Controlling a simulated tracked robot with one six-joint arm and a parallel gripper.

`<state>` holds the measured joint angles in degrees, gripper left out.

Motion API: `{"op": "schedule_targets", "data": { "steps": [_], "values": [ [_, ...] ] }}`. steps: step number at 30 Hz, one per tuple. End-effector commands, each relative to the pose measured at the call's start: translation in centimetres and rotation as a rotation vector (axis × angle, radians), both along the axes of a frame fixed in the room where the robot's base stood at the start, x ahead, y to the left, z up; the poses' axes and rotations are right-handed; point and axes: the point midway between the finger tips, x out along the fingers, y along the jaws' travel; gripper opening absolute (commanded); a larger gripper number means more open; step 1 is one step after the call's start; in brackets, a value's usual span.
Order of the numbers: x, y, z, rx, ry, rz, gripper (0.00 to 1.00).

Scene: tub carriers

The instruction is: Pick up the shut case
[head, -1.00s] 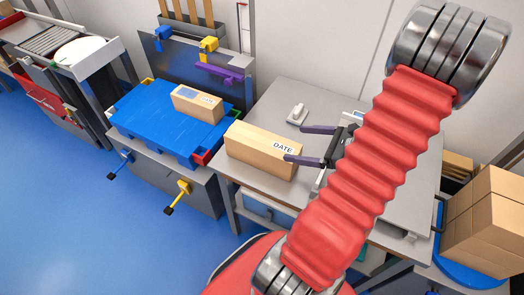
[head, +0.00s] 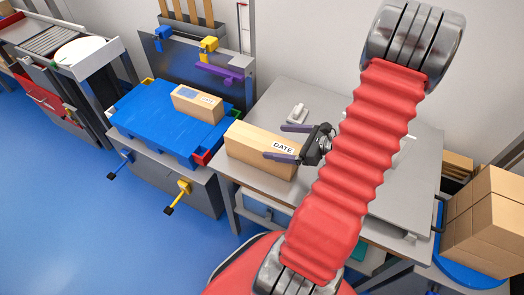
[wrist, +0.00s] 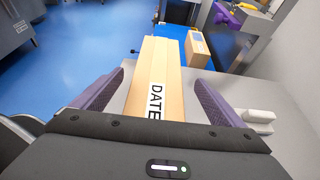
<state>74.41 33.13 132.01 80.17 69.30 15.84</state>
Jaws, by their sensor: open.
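A long shut cardboard case (head: 255,148) with a white DATE label lies on the grey table, near its left edge. In the wrist view the case (wrist: 155,65) runs away from me between my two purple fingers. My gripper (head: 287,142) is open, its fingers to either side of the label end. Whether the fingers touch the case I cannot tell. A second, smaller shut case (head: 198,104) with a label lies on the blue pallet; it also shows in the wrist view (wrist: 196,48), beyond the long case.
The blue pallet (head: 145,110) on a grey cart adjoins the table's left side. A small whitish object (head: 297,112) lies on the grey table (head: 290,95) behind my gripper. Larger boxes (head: 488,220) stand at the right. Blue floor (head: 70,220) is clear at the left.

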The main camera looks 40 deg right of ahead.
Motion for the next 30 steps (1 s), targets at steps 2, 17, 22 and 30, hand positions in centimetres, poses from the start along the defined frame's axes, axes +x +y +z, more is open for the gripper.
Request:
{"op": "schedule_targets", "data": {
  "steps": [2,17,22,30],
  "values": [
    [0.3,0.2,-0.2,0.001,0.000,0.002,0.92],
    [4.3,1.9,-2.1,0.002,0.001,0.001,0.92],
    [4.3,1.9,-2.1,0.000,0.000,0.001,0.92],
    [4.3,1.9,-2.1,0.000,0.000,0.001,0.92]
  ]
}}
